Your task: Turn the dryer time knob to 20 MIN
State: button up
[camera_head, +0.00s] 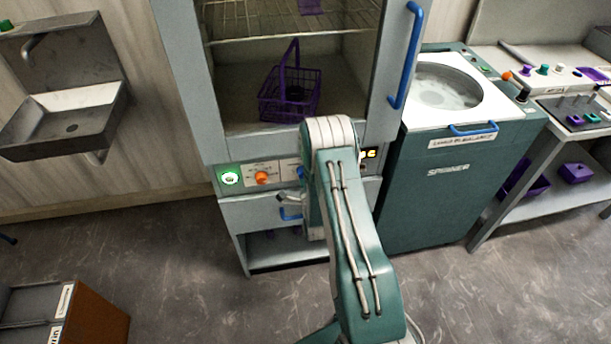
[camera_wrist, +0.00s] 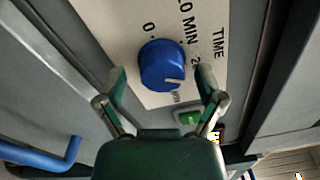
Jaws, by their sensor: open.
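The blue time knob (camera_wrist: 162,65) sits on a pale panel in the wrist view. Printed around it are "0", a "MIN" label, "TIME" and a small partly hidden label. A white mark on the knob points toward the lower right of the picture, near the small label. My gripper (camera_wrist: 160,72) is open, with one finger to each side of the knob; I cannot tell whether either finger touches it. In the head view, the dryer (camera_head: 225,150) stands ahead, and my arm covers part of its control panel. A bit of blue, likely the knob (camera_head: 300,172), shows beside my arm.
A green button (camera_wrist: 189,117) lies close to the right finger. A blue handle (camera_wrist: 45,155) is at lower left. On the dryer panel are a lit green button (camera_head: 230,177) and an orange knob (camera_head: 262,178). A purple basket (camera_head: 290,95) is inside. The spinner (camera_head: 450,180) stands right.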

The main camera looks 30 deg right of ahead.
jog(key=v, duration=1.2)
jog(key=shift+w+d+f, duration=0.1)
jog(key=shift+w, duration=0.05)
